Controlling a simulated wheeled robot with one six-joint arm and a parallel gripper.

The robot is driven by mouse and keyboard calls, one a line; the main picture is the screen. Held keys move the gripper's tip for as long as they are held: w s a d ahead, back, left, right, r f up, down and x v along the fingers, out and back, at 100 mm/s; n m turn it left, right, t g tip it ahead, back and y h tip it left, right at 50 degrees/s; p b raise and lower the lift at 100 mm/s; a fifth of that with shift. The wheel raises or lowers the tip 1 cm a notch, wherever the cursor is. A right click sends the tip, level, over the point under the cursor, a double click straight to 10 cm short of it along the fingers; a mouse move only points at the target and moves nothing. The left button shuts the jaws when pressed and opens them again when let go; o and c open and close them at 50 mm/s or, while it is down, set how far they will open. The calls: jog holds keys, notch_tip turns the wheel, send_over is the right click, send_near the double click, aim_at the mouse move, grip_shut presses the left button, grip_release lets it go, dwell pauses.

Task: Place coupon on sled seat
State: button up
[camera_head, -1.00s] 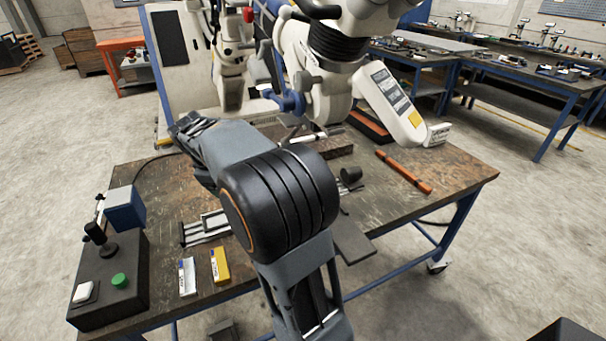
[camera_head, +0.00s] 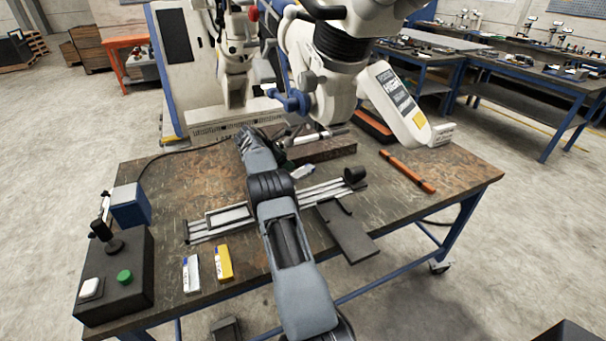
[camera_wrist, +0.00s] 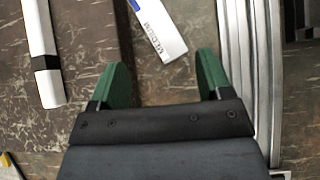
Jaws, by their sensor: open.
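A small white labelled block, seemingly the coupon (camera_wrist: 158,28), lies on the table just beyond my gripper (camera_wrist: 164,62) in the wrist view. The green fingers are spread apart and nothing is between them; the block's near end lies just ahead of the gap. The block also shows in the head view (camera_head: 303,171), right of my gripper's end, which my arm largely hides. The sled (camera_head: 229,216) is a pale rectangular frame on silver rails, left of my forearm. The rails (camera_wrist: 271,75) run along the right in the wrist view; the seat is not clear there.
A white rod with a black band (camera_wrist: 40,55) lies left of my fingers. White (camera_head: 190,274) and yellow (camera_head: 223,263) pieces lie near the front edge by a control box (camera_head: 120,285). An orange bar (camera_head: 406,172) lies right.

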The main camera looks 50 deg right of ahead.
aim_at(303, 171)
jog(key=shift+x, duration=4.75)
jog(key=c, duration=1.3)
jog(key=shift+r, duration=0.15)
jog(key=shift+r, duration=0.55)
jog(key=w+a, duration=0.1)
jog(key=a, duration=0.3)
jog(key=w+a, duration=0.2)
jog(key=a, duration=0.1)
jog(key=w+a+b, duration=0.1)
jog(key=w+a, duration=0.1)
jog(key=a, duration=0.2)
jog(key=shift+a, duration=0.4)
notch_tip(303, 171, up, 14)
jog(key=shift+a+f+p, duration=0.1)
jog(key=shift+f+p, duration=0.05)
jog(key=shift+p, duration=0.8)
